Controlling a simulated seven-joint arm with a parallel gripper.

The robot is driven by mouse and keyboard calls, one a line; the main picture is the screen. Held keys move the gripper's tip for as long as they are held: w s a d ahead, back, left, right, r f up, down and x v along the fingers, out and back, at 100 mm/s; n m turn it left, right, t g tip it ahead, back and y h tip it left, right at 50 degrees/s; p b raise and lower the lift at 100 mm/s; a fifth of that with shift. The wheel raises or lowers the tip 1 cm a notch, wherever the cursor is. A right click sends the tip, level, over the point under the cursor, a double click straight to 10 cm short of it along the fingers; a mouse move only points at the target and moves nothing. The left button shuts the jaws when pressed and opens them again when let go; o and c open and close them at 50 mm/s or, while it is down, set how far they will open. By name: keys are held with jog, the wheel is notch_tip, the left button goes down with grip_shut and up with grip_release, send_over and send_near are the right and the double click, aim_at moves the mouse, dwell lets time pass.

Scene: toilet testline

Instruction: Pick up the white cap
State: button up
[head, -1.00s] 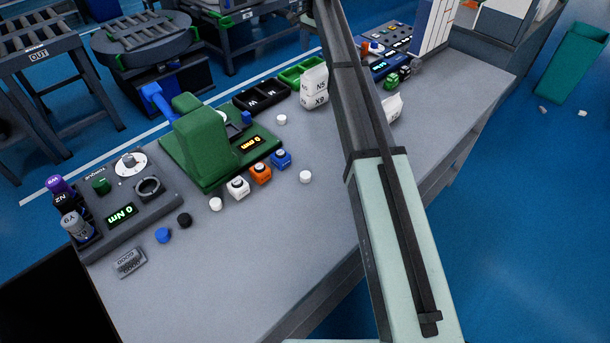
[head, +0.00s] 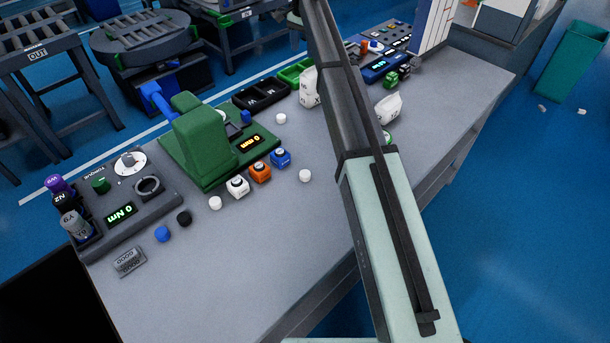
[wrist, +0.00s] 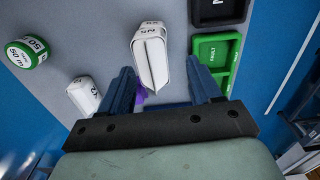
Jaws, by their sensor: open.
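Several small white caps lie on the grey bench in the head view: one (head: 281,118) near the black tray, one (head: 305,176) right of the blue-topped cube, one (head: 215,203) left of the white cube. I cannot tell which one is meant. My gripper (wrist: 160,68) shows in the wrist view with its two dark blue fingers apart. A white pouch (wrist: 151,58) shows between and beyond the fingertips; contact cannot be told. No white cap is clear in the wrist view. In the head view my arm hides the gripper.
A second white pouch (head: 388,108) and a green-white roll (wrist: 27,51) are near the gripper. Black (head: 262,94) and green (head: 295,72) trays stand at the back. A green press (head: 200,145) and a torque station (head: 125,195) occupy the left. The front middle bench is clear.

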jog(key=s+a, duration=0.3)
jog(key=s, duration=0.6)
jog(key=n, duration=3.5)
send_over(305, 174)
jog(key=shift+w+d+f, duration=0.1)
jog(key=shift+f, duration=3.45)
jog(key=shift+w+d+f, duration=0.1)
jog(key=shift+f, duration=3.45)
jog(key=shift+f, duration=0.1)
jog(key=shift+s+a+f, duration=0.1)
jog(key=shift+a+f, duration=0.05)
jog(key=shift+f, duration=1.1)
jog(key=shift+s+a+f, duration=0.1)
jog(key=shift+f, duration=1.15)
